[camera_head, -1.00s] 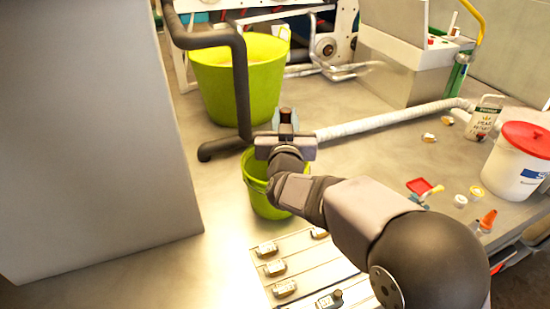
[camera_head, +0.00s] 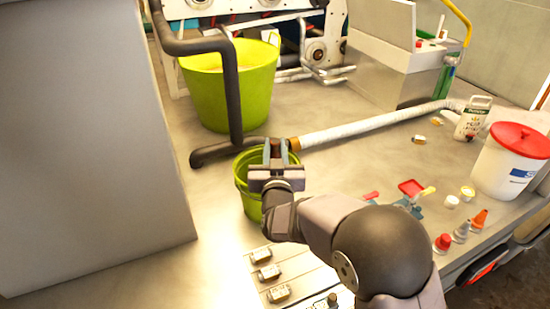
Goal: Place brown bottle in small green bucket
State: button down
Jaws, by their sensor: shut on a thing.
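My gripper (camera_head: 277,158) is over the small green bucket (camera_head: 246,197), at its upper right rim in the picture. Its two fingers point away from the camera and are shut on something. A small brown patch at the fingers, likely the brown bottle (camera_head: 284,147), shows there, but most of it is hidden by the fingers. I cannot tell whether it is above the bucket's opening or inside it. My wrist and arm cover the bucket's right side.
A large green bucket (camera_head: 231,90) stands behind, with a dark bent pipe (camera_head: 233,95) in front of it. A white hose (camera_head: 370,127) runs to the right. A white bucket with a red lid (camera_head: 510,165) stands at right. Small labelled blocks (camera_head: 268,272) lie in front.

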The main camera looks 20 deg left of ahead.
aim_at(275, 157)
jog(key=shift+f, duration=1.75)
